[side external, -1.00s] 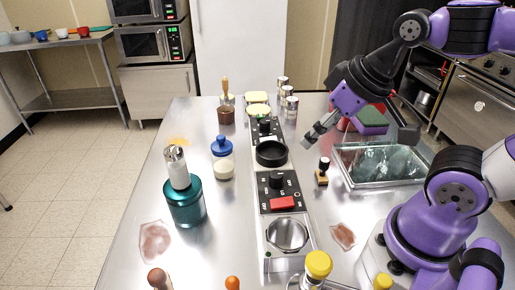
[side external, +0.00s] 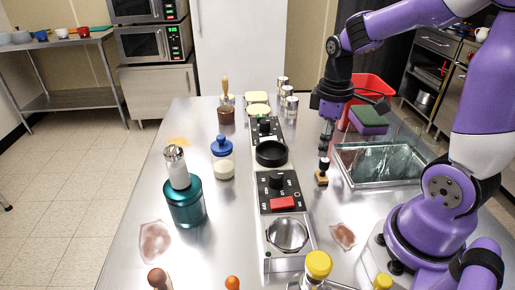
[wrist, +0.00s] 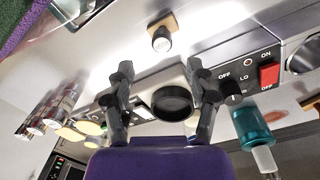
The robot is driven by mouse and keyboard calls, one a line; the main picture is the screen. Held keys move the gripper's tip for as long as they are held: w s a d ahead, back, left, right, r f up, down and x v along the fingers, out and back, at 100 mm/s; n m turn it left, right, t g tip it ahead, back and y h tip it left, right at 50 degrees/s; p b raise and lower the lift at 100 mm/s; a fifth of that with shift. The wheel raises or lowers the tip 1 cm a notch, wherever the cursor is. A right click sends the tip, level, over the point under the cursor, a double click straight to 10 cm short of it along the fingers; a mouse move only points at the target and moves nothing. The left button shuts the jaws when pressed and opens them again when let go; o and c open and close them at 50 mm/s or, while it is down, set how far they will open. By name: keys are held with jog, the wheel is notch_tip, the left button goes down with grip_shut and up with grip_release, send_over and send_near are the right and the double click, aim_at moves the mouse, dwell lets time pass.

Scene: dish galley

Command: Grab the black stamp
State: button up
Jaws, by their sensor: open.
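The black stamp (side external: 322,172) stands upright on the steel counter, left of the metal basin. It has a wooden base and a dark handle. In the wrist view the stamp (wrist: 162,40) shows from above, its round handle top over the tan base, just beyond my fingertips and roughly centred between them. My gripper (side external: 325,151) points down right above the stamp in the side view. In the wrist view the two fingers of my gripper (wrist: 160,67) are spread apart with nothing between them. I cannot tell whether a fingertip touches the handle.
A metal basin (side external: 345,178) lies right of the stamp. A sponge (side external: 369,122) and a red bin (side external: 374,88) are behind it. The control panel (side external: 270,207) with a black ring (side external: 271,153) runs along the left. The counter in front of the stamp has a reddish stain (side external: 342,236).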

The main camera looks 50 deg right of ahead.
aim_at(325, 160)
jog(key=f, duration=0.6)
jog(key=shift+s+f, duration=0.25)
jog(key=shift+f, duration=0.1)
grip_shut()
